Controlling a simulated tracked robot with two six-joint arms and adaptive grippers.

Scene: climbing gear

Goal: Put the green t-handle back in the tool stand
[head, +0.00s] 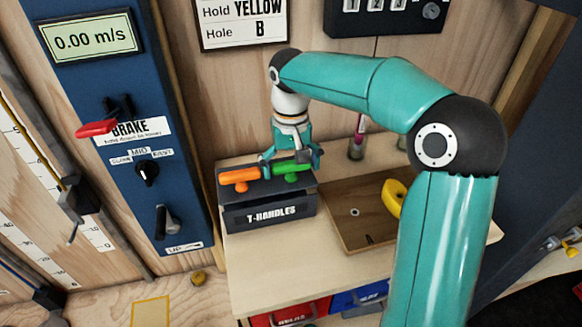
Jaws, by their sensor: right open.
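The green t-handle (291,169) is at the right part of the dark tool stand (268,214) labelled T-HANDLES, its bar lying level at the top of the stand. An orange t-handle (240,177) is beside it on the left. My right gripper (291,160) points down over the green t-handle, with its fingers open around or just above it. I cannot tell whether the fingers touch it. How deep the green handle's shaft sits is hidden. My left gripper is not in view.
A wooden tray (350,231) with a yellow piece (394,198) lies right of the stand on the pale bench. A blue panel (125,110) with a red lever (97,128) stands at left. Red (290,315) and blue bins sit below the bench top.

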